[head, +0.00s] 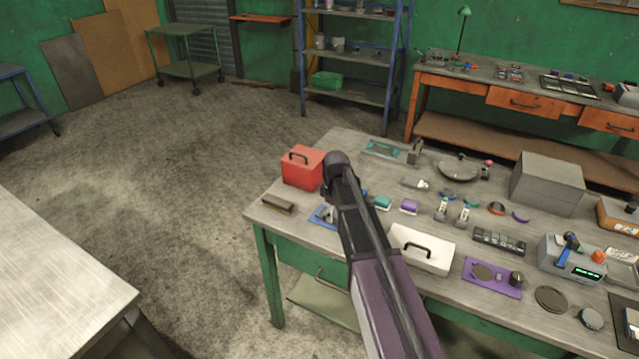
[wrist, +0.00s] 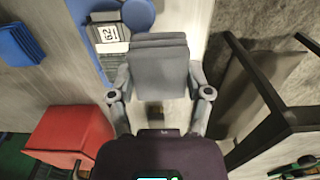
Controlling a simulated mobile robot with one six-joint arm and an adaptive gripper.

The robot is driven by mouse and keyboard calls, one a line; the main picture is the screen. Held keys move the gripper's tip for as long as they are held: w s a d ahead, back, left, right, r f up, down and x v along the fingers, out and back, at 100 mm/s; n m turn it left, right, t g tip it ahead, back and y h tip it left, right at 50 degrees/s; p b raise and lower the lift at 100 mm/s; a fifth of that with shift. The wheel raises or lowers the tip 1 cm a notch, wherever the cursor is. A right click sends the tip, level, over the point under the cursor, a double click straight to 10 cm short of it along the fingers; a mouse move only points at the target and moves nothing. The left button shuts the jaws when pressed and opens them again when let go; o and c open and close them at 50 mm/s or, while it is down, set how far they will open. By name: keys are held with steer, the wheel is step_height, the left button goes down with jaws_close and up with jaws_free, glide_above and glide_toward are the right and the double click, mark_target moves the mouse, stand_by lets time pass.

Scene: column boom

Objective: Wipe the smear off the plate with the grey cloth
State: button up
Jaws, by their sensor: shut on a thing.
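The grey cloth (wrist: 160,72) is a folded grey pad between the two fingers of my gripper (wrist: 160,100) in the wrist view. My gripper is shut on it, above the worktable (head: 350,145). In the head view my arm hides most of the gripper and the cloth. A blue item with a white label (wrist: 108,33) and a blue round part lies just beyond the cloth; part of it shows beside my arm in the head view (head: 320,217). I cannot tell which thing is the plate, and I can make out no smear.
A red box (head: 301,168) stands left of my arm; it also shows in the wrist view (wrist: 68,137). A white handled box (head: 421,251) stands to the right. A dark frame (wrist: 262,85) is at the wrist view's right. The worktable's right side is crowded.

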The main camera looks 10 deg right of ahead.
steer(key=w+a+r+p, duration=0.2)
steer(key=w+a+r, duration=0.1)
steer(key=w, duration=0.7)
steer(key=shift+w, duration=0.15)
